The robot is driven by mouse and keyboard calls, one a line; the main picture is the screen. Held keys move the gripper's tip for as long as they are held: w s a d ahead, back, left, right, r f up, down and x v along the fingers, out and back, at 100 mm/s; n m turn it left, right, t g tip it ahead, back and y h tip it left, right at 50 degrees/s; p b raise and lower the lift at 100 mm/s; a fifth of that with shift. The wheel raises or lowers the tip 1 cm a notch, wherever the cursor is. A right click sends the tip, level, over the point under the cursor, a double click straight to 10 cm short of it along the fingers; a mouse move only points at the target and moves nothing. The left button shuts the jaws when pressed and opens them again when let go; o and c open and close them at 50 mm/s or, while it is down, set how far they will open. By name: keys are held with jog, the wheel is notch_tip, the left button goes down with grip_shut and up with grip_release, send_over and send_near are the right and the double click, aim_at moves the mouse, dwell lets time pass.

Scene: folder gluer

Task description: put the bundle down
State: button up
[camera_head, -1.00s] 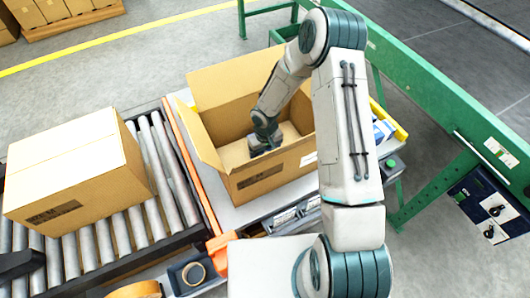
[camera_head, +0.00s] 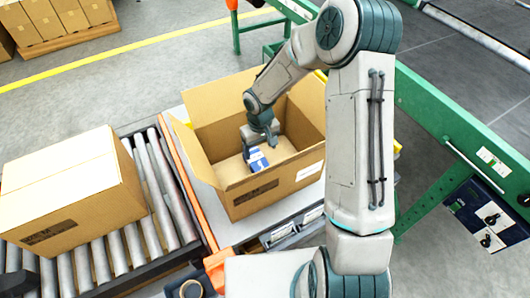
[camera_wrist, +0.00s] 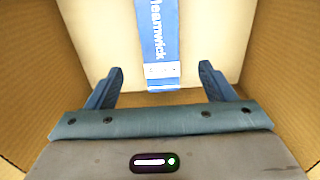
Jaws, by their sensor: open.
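The bundle (camera_head: 258,160), blue and white, lies inside the open carton (camera_head: 288,181) on the carton's floor. In the wrist view the bundle (camera_wrist: 160,40) is a blue strip with white lettering, ahead of the fingers and between their lines. My gripper (camera_head: 262,141) is inside the carton, right by the bundle. In the wrist view my gripper (camera_wrist: 160,78) has its two fingers wide apart with nothing between the tips. Whether the fingers are above or level with the bundle, I cannot tell.
A closed carton (camera_head: 70,190) sits on the roller conveyor (camera_head: 150,235) at left. A green conveyor frame (camera_head: 450,125) runs along the right. A tape roll (camera_head: 190,289) lies at the bottom.

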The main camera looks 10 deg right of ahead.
jog(key=s+d+r+m, duration=0.1)
jog(key=s+d+r, duration=0.2)
jog(key=r, duration=0.4)
jog(key=s+d+r+m+t+h, duration=0.1)
jog(key=s+d+r, duration=0.2)
jog(key=s+r, duration=0.3)
jog(key=s+d+r+m+t, duration=0.1)
jog(key=s+d+r, duration=0.2)
jog(key=s+r, duration=0.2)
jog(key=shift+d+r+m, duration=0.15)
jog(key=shift+d+r, duration=0.05)
jog(key=shift+r, duration=0.65)
jog(key=shift+d+r+m, duration=0.15)
jog(key=shift+r, duration=0.65)
jog(key=s+r+m+y, duration=0.1)
jog(key=s+r, duration=0.2)
jog(key=s, duration=0.4)
jog(key=shift+s+d+t, duration=0.2)
jog(key=shift+s+t, duration=0.1)
jog(key=shift+t, duration=0.1)
